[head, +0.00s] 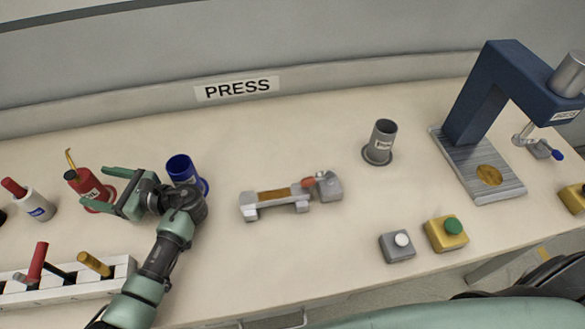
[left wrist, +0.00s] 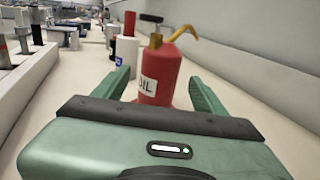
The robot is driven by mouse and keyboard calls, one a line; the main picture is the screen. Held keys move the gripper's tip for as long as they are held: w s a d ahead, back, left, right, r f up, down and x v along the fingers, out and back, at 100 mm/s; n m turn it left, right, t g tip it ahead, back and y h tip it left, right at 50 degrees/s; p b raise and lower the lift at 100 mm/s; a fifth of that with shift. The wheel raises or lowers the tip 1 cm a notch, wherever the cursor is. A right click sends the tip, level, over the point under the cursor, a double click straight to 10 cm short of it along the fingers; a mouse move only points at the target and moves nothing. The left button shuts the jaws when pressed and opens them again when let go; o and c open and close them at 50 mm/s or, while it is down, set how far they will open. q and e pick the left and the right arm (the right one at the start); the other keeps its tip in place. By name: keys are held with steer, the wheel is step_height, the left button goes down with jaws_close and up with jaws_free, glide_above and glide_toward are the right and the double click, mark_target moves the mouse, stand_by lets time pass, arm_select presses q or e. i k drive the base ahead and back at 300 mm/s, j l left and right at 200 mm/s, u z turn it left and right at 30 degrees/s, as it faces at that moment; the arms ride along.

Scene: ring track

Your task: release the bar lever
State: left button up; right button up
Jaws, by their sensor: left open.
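A small bar fixture (head: 250,212) stands mid-bench in the head view, with a brown bar (head: 274,194) across its top. At its right end is a grey block (head: 328,187) with a small red-orange lever handle (head: 308,182). My left gripper (head: 98,188) is open, well to the left of the fixture, with its fingers pointing left at a red oil can (head: 84,182). In the left wrist view the oil can (left wrist: 158,75) appears between the spread fingers (left wrist: 160,85), ahead of them; contact cannot be told. My right gripper is not in view.
A blue cup (head: 181,168) stands just beside my left wrist. A white tool rack (head: 70,290) is at the front left. A grey cup (head: 380,142), two button boxes (head: 397,246) (head: 446,234) and a blue press (head: 475,110) are to the right. Bench around the fixture is clear.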

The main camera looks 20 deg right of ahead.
mark_target(329, 177)
steer(key=k+l, duration=1.05)
steer(key=k, duration=0.25)
